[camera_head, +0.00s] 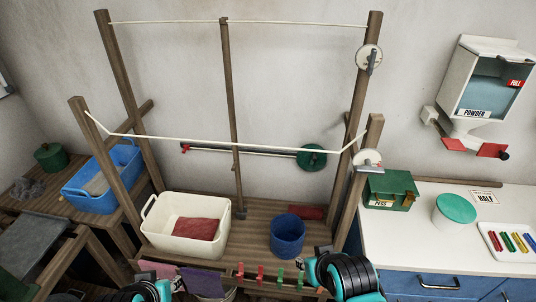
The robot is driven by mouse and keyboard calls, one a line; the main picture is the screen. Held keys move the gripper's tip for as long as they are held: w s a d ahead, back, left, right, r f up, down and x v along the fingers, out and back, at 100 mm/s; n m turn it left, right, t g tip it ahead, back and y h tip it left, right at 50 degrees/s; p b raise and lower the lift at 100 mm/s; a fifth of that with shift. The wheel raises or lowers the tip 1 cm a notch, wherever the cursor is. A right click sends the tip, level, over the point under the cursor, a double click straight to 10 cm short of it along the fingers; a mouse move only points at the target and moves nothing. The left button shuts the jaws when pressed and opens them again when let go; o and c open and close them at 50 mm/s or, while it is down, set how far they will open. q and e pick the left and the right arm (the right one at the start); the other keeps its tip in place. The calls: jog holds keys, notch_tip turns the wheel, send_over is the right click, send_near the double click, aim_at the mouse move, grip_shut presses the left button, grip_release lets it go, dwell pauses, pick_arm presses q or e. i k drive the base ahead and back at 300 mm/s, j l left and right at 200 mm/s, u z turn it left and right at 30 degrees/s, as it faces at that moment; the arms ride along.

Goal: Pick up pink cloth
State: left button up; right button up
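A pink cloth (155,268) shows at the front edge of the wooden bench, left of a purple cloth (203,282). Its lower part is hidden behind my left arm. My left gripper (147,291) is at the bottom edge of the picture, just below the pink cloth; I cannot tell whether they touch. My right gripper (322,266) is at the front right of the bench, well away from the pink cloth. The fingers of both are too hidden to tell open from shut.
A white tub (160,212) with a red cloth (195,229) and a blue bucket (287,236) stand on the bench. Several red and green pegs (260,274) line its front edge. Wooden posts with white lines rise around it. A white counter (405,232) is at right.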

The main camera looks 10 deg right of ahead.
aim_at(163, 270)
jog(key=j+u, duration=0.15)
jog(key=u, duration=0.75)
jog(key=i+l, duration=0.05)
